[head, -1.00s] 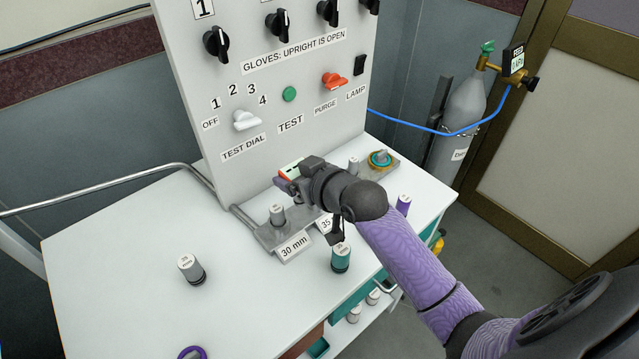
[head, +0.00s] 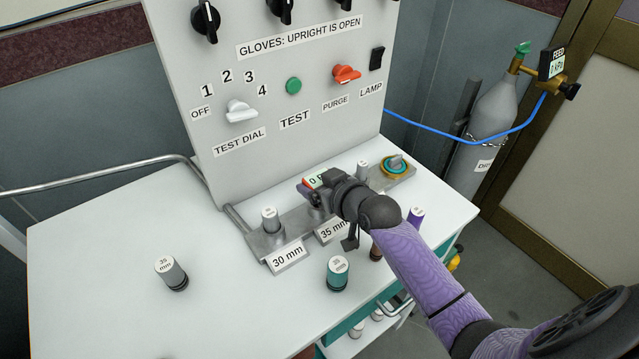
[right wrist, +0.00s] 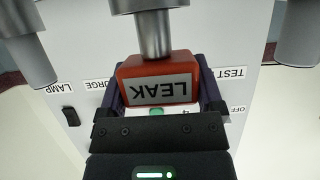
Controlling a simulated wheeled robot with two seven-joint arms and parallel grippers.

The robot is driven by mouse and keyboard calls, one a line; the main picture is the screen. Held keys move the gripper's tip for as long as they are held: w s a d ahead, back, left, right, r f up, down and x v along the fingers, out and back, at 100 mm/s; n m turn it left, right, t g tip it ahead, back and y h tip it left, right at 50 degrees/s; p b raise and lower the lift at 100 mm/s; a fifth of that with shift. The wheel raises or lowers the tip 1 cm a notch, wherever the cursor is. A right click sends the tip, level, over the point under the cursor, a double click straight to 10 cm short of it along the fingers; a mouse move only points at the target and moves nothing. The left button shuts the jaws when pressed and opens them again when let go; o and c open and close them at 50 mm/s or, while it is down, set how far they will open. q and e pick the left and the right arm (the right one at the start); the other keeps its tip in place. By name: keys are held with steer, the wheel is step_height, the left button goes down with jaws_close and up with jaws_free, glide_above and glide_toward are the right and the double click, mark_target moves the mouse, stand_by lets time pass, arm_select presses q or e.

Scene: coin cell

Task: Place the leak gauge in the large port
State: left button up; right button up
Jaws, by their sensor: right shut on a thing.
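The leak gauge (head: 313,182), a red-orange block with a small pale display, is in my right gripper (head: 322,184). In the right wrist view, the gauge (right wrist: 160,82) shows its LEAK label upside down between the two jaws. A grey metal cylinder (right wrist: 155,35) lines up with the gauge's underside; I cannot tell whether it is the gauge's stem or part of the port. The grey port rail (head: 257,243) has 30 mm (head: 287,257) and 35 mm (head: 332,231) labels. The gauge is above the 35 mm position. My wrist hides part of the rail. My left gripper is out of view.
Grey (head: 171,272), teal (head: 337,273), brown (head: 376,252) and purple (head: 415,217) plugs stand on the white table (head: 110,255). Grey cylinders stand at the 30 mm position (head: 270,219) and farther right (head: 362,171). The control panel (head: 290,130) rises behind. The table's left is mostly clear.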

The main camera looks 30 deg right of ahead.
steer(key=shift+f, duration=0.15)
steer(key=o, duration=1)
steer(key=shift+o, duration=0.2)
steer(key=shift+s+r, duration=0.3)
steer(key=shift+r, duration=0.1)
steer(key=p+v, duration=0.4)
steer(key=v, duration=0.7)
steer(key=shift+s, duration=0.15)
